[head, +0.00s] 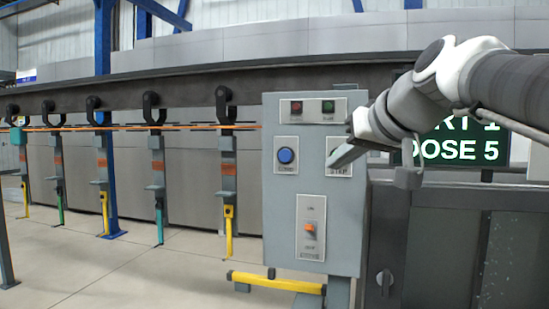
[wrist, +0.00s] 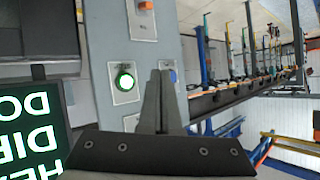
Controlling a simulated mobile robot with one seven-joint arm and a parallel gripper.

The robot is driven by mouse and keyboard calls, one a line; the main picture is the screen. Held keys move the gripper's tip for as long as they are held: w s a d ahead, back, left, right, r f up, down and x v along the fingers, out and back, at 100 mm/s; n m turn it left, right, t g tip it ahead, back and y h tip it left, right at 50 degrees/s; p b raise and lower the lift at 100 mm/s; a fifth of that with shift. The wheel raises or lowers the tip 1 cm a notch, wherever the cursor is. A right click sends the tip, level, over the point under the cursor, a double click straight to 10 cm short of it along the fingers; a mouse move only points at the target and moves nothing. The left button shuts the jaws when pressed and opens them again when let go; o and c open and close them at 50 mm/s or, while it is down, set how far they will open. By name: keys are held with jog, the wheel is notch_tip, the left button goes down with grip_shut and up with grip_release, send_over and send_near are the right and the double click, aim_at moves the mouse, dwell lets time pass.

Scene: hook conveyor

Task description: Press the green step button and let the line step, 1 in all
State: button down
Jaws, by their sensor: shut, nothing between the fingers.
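The green step button (wrist: 125,80) shows in the wrist view as a green disc with a bright ring on a pale plate. In the head view its plate (head: 340,171) shows with the lower label, but my gripper covers the button itself. My gripper (head: 338,160) is shut and empty, its fingers pointing at the panel. In the wrist view the shut fingers (wrist: 159,78) lie between the green button and the blue button, partly covering the blue one. I cannot tell whether the fingertips touch the panel.
The grey control box (head: 275,220) also carries a blue button (head: 286,156), an orange switch (head: 310,229) and red and green lamps above. A dark display (head: 495,150) stands behind my arm. Several hangers (head: 228,165) hang from the rail at left. A yellow bar (head: 275,283) runs below the box.

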jog(key=w+d+p, duration=0.2)
jog(key=w+p, duration=0.1)
jog(key=w, duration=0.5)
jog(key=shift+w+d, duration=0.2)
jog(key=shift+d, duration=0.1)
jog(key=shift+w, duration=0.1)
dwell(1.8)
jog(key=shift+w+d, duration=0.15)
jog(key=shift+w, duration=0.15)
